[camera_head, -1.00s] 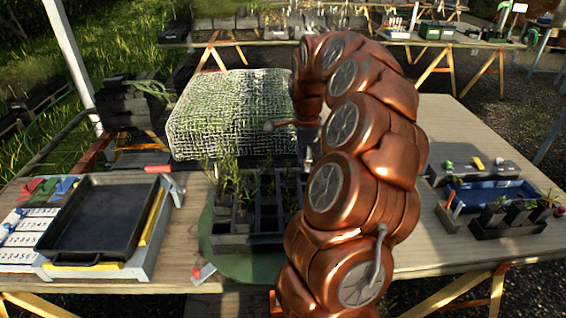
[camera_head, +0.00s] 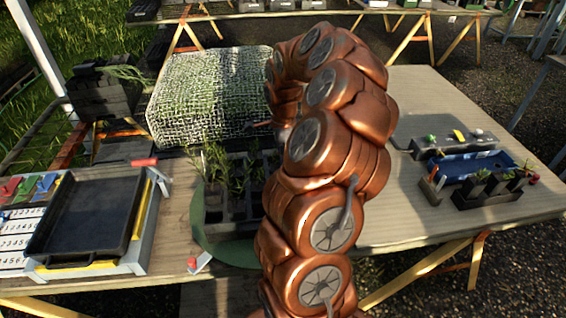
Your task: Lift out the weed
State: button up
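A dark tube tray (camera_head: 228,228) stands on a green round mat (camera_head: 205,243) in the middle of the table. Several green seedlings (camera_head: 216,168) grow in its cells. I cannot tell which plant is the weed at this size. My copper arm arches over the tray's right part and hides it. The end of my arm points down behind its own links, near the tray's back right. My gripper is mostly hidden there, so its fingers and anything between them cannot be made out.
A mesh-covered box (camera_head: 210,95) stands behind the tray. A black shallow pan (camera_head: 85,220) lies at left beside number strips (camera_head: 25,228). A blue bin (camera_head: 470,165) and a small rack of pots (camera_head: 487,190) stand at right. The table between arm and bin is clear.

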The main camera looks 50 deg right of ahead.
jog(key=shift+f, duration=0.5)
grip_shut()
